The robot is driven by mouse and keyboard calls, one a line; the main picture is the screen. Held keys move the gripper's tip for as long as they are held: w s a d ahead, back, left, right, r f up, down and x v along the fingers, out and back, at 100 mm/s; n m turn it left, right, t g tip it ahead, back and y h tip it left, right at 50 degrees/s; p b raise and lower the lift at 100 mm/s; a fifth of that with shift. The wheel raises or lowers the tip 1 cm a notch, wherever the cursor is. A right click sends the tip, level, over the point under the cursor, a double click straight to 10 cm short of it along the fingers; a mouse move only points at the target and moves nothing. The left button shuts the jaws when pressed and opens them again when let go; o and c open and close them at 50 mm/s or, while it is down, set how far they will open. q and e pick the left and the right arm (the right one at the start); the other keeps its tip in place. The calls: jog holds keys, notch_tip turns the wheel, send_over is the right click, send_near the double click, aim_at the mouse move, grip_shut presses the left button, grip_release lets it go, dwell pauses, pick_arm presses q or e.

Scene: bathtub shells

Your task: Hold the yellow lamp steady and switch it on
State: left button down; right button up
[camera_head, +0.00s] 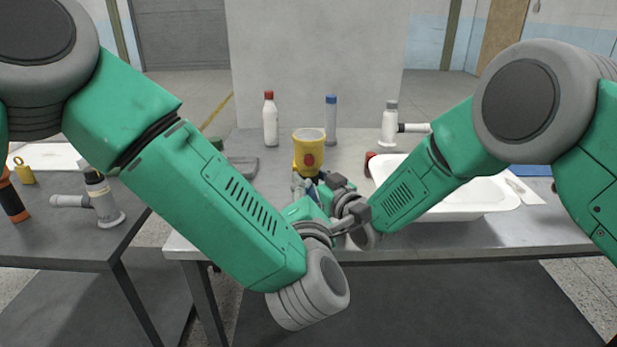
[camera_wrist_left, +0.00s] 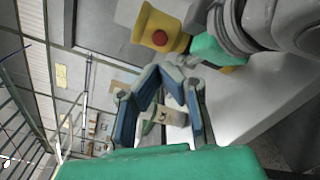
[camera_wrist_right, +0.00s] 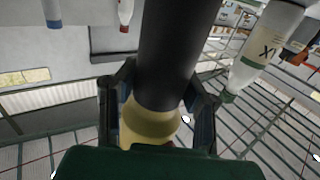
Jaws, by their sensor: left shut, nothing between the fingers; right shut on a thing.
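The yellow lamp (camera_head: 308,143) is upright above the grey table, its wide mouth up and a red button (camera_head: 309,160) on the side facing me. My right gripper (camera_head: 325,180) is shut on the lamp from below right. The right wrist view shows the lamp's dark cylindrical part (camera_wrist_right: 180,50) and a yellow band (camera_wrist_right: 148,122) between its fingers. My left gripper (camera_head: 299,183) is shut and empty, just below the lamp. In the left wrist view its fingertips (camera_wrist_left: 163,72) point towards the lamp (camera_wrist_left: 160,28), apart from the button (camera_wrist_left: 160,38).
A white basin (camera_head: 470,207) is at the right, beneath my right arm. A side table (camera_head: 60,235) at the left holds another handheld item (camera_head: 100,197).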

aim_at(308, 169)
jog(key=shift+d+f, duration=0.1)
jog(key=shift+a, duration=0.2)
pick_arm(q)
jog(key=shift+w+m+g+h, duration=1.2)
jog(key=shift+m+h, duration=0.35)
jog(key=shift+h, duration=0.2)
jog(key=shift+w+m+g+h, duration=1.15)
jog(key=shift+w+m+h, duration=0.2)
jog(key=shift+m+h, duration=0.35)
jog(key=shift+w+m+g+h, duration=1.2)
jog(key=shift+m+h, duration=0.25)
jog(key=shift+h, duration=0.4)
jog(key=shift+w, duration=0.15)
pick_arm(e)
grip_shut()
